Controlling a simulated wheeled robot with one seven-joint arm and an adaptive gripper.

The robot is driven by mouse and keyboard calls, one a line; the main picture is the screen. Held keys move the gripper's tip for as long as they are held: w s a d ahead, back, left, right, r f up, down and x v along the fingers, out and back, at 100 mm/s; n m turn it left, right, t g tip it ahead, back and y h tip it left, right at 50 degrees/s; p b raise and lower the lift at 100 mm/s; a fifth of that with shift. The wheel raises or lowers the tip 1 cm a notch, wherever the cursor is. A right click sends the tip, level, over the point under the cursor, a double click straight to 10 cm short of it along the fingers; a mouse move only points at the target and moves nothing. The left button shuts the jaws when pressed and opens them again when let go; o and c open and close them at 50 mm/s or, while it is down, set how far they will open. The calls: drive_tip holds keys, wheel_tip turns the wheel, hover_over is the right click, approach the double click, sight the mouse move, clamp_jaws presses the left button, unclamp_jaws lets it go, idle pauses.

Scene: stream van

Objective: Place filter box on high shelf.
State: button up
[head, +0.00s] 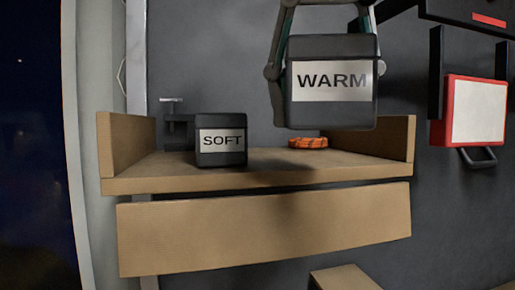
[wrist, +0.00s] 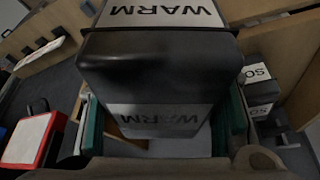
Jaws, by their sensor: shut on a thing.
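A black box with a white WARM label (head: 331,82) hangs in my gripper (head: 325,65) in the head view, above the right part of the wooden shelf (head: 138,184). The fingers are shut on its two sides, and its underside looks clear of the shelf board. In the wrist view the WARM box (wrist: 150,65) fills the middle between the finger pads. A second black box with a SOFT label (head: 221,140) stands upright on the left part of the shelf. It also shows at the right in the wrist view (wrist: 259,85).
An orange coiled item (head: 308,142) lies on the shelf behind and below the held box. The shelf has raised side walls and a wooden front panel (head: 265,230) below. A red-framed white panel (head: 475,110) is on the wall at right. Bare board shows between the SOFT box and the coil.

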hover_over(297, 156)
drive_tip(key=s, duration=0.2)
drive_tip(key=shift+w+a+f+p, duration=0.1)
drive_tip(key=shift+a+f+p, duration=0.1)
drive_tip(key=shift+f+p, duration=0.7)
drive_tip(key=shift+f, duration=1.55)
drive_tip(key=shift+f, duration=0.15)
drive_tip(key=o, duration=1.3)
drive_tip(key=shift+o, duration=0.2)
drive_tip(key=shift+r, duration=0.55)
drive_tip(key=v, duration=1.1)
drive_tip(key=shift+a, duration=0.15)
